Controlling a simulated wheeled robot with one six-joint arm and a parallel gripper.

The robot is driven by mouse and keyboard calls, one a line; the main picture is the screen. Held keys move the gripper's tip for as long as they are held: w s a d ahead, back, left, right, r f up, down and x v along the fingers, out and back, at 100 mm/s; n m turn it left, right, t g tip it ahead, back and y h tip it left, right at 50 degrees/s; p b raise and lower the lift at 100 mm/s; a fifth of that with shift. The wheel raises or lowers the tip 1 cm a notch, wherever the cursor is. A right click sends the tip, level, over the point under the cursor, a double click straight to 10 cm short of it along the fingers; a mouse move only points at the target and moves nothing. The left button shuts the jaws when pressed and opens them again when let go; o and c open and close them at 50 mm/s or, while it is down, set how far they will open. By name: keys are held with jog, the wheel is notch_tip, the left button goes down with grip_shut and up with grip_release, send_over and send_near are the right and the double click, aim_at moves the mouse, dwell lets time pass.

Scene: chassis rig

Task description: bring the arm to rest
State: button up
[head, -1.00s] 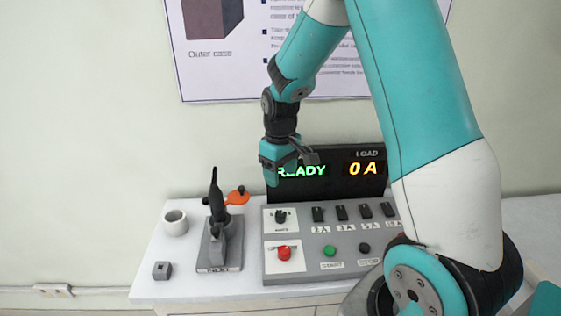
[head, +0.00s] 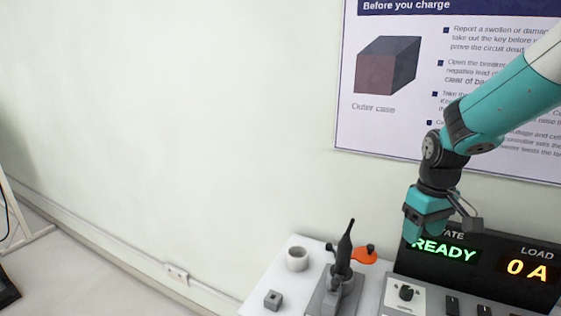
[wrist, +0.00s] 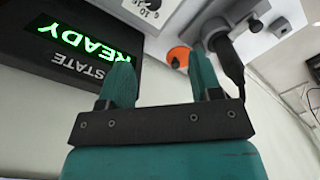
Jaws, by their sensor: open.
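My gripper (head: 443,222) is teal and black and hangs in front of the dark display panel (head: 520,290), which reads READY and 0 A. In the wrist view my gripper (wrist: 163,85) has its two teal fingers apart with nothing between them. My arm comes in from the upper right of the head view.
A poster (head: 400,130) hangs behind. A wall socket (head: 177,273) is left. The space left of the bench is open.

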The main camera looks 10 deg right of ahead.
jog(key=s+a+r+n+y, duration=0.2)
jog(key=s+a+r, duration=0.2)
jog(key=s+a, duration=0.6)
jog(key=s+a+r+n+y, duration=0.2)
jog(key=s+a+r, duration=0.3)
jog(key=s+a, duration=0.6)
jog(key=shift+s+a+n, duration=0.25)
jog(key=shift+s+n, duration=0.05)
jog(key=shift+s, duration=0.2)
